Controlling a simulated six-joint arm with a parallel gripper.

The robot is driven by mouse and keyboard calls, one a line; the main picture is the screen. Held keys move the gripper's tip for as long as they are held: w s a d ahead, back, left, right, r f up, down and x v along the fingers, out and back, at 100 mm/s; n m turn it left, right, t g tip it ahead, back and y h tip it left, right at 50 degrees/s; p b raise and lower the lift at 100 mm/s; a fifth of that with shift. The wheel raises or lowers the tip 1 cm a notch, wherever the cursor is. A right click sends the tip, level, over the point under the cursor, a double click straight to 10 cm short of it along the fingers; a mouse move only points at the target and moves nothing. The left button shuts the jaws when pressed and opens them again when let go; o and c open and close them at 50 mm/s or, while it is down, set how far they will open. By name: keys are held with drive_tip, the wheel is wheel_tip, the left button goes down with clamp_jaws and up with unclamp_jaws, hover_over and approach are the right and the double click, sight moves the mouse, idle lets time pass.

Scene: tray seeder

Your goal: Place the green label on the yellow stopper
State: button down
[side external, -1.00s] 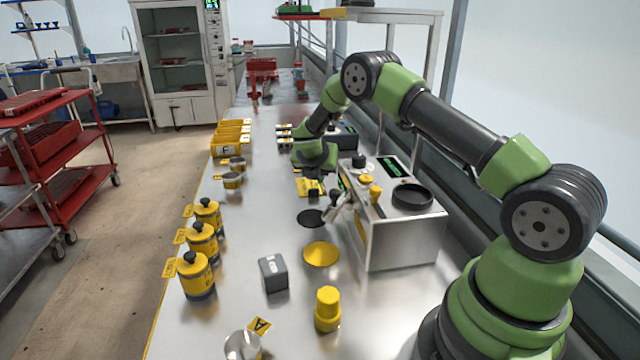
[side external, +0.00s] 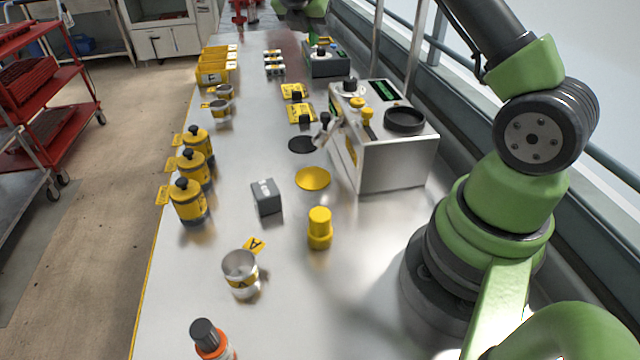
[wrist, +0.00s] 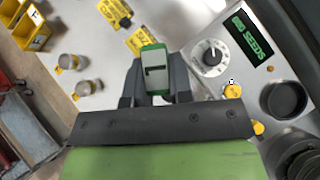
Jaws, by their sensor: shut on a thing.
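My gripper (wrist: 155,85) is shut on the green label (wrist: 154,66), a small green-edged piece with a pale face and a dark mark, in the wrist view. The label is held between the dark fingers, above the bench beside the seeder. A yellow stopper-like piece (side external: 320,228) stands upright on the bench, near the front, apart from my gripper. I cannot tell for sure that it is the stopper meant.
The white seeder box (side external: 385,150) with dial, yellow knobs and black dish stands at the right. Yellow cards (side external: 301,112), a yellow disc (side external: 313,179), a dark block (side external: 266,197) and a metal cup (side external: 240,272) lie about. Several yellow canisters (side external: 188,202) line the left edge.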

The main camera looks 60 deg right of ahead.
drive_tip(key=s+a+f+m+g, duration=0.3)
drive_tip(key=s+a+m+g, duration=0.25)
drive_tip(key=m, duration=0.25)
wheel_tip(320, 180, up, 4)
drive_tip(key=m+t+y, duration=0.3)
drive_tip(key=m+y, duration=1.5)
drive_tip(key=m, duration=1.3)
hover_over(324, 210)
wheel_tip(324, 210, down, 15)
drive_tip(key=shift+f, duration=0.1)
drive_tip(key=shift+f, duration=0.15)
drive_tip(key=c, duration=1)
unclamp_jaws()
